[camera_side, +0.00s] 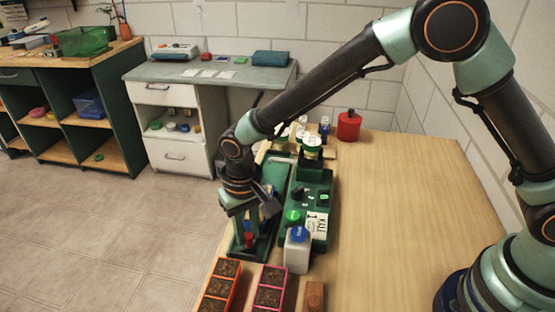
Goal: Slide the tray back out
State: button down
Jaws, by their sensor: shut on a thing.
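A long dark green tray (276,172) lies lengthwise on the wooden table, to the left of a green device. My gripper (246,238) points down at the tray's near left end. It is shut on a part there, apparently of the tray, but the fingers and wrist hide the grip itself. Small red, blue and yellow parts show beside the fingers. The green device (318,190) has a black knob, a green button and a card reading KALE (317,226).
A white bottle with a blue cap (298,250) stands close to the device's near end. Orange (222,287) and pink (270,288) soil-filled seedling trays and a brown block (314,296) are in front. A red canister (349,125) stands at the back. The table's right side is clear.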

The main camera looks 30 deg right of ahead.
jog(key=shift+s+a, duration=0.2)
jog(key=shift+s, duration=0.05)
jog(key=c, duration=0.7)
grip_release()
jog(key=shift+w, duration=0.1)
notch_tip(320, 180, up, 12)
jog(key=shift+r, duration=0.1)
jog(key=s+d+r+t, duration=0.2)
jog(key=d+r, duration=0.6)
jog(key=d, duration=0.6)
jog(key=s+d+t, duration=0.1)
jog(key=s+d, duration=0.1)
jog(key=d, duration=0.2)
jog(key=s+d+t, duration=0.1)
jog(key=s+d, duration=0.2)
jog(key=d, duration=0.1)
jog(key=s+d+r+t, duration=0.1)
jog(key=s+d, duration=0.1)
jog(key=d, duration=0.2)
jog(key=shift+s+d+t, duration=0.15)
jog(key=shift+s+t, duration=0.1)
jog(key=shift+t, duration=0.05)
